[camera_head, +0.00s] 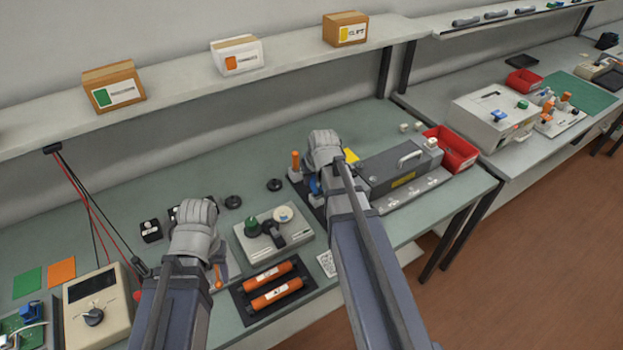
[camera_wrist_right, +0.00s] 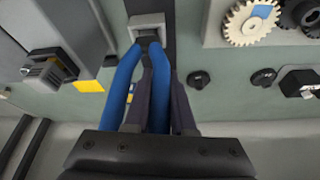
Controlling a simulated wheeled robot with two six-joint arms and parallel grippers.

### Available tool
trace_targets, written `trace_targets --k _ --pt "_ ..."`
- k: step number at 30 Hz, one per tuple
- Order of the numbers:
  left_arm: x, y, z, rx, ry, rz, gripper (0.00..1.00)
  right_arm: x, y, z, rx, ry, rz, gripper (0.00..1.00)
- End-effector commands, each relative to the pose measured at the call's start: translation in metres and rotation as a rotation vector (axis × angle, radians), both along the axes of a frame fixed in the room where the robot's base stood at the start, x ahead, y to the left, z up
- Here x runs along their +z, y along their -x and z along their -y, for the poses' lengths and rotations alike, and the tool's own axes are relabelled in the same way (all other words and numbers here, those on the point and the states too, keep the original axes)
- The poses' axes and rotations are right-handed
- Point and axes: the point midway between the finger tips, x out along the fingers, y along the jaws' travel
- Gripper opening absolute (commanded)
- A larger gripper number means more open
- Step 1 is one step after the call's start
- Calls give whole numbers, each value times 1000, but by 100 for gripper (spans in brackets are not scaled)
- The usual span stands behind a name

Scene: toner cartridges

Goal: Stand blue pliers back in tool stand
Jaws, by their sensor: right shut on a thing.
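My right gripper (camera_head: 322,165) is over the tool stand (camera_head: 296,176) at the back middle of the bench. In the right wrist view my right gripper (camera_wrist_right: 160,88) is shut on the blue pliers (camera_wrist_right: 126,82), with their two blue handles running between and beside the dark fingers. The head of the pliers points at the slot of a grey block (camera_wrist_right: 148,24) of the stand. Its tip is hidden there, so I cannot tell how deep it sits. My left gripper (camera_head: 196,222) hangs over the left part of the bench, its fingertips hidden.
An orange-handled tool (camera_head: 295,160) stands in the tool stand. A grey machine with a handle (camera_head: 400,165) is close on the right, with a red bin (camera_head: 452,150) beyond. A gear device (camera_head: 272,235) and orange cartridges (camera_head: 270,285) lie in front. Clear bench is behind.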

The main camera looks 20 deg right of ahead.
Motion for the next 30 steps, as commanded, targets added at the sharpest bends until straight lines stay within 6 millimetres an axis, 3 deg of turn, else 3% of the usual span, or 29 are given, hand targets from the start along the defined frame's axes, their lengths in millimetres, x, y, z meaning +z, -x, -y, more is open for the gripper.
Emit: trace_targets --k 7,8,17,26,30 --pt "-2 0 0 0 0 0 57 -2 0 0 0 0 0 0" --pt "-2 0 0 0 0 0 57 -2 0 0 0 0 0 24" --pt "-2 0 0 0 0 0 57 -2 0 0 0 0 0 58" --pt "-1 0 0 0 0 0 57 -1 0 0 0 0 0 58" --pt "10 0 0 0 0 0 57 10 0 0 0 0 0 58"
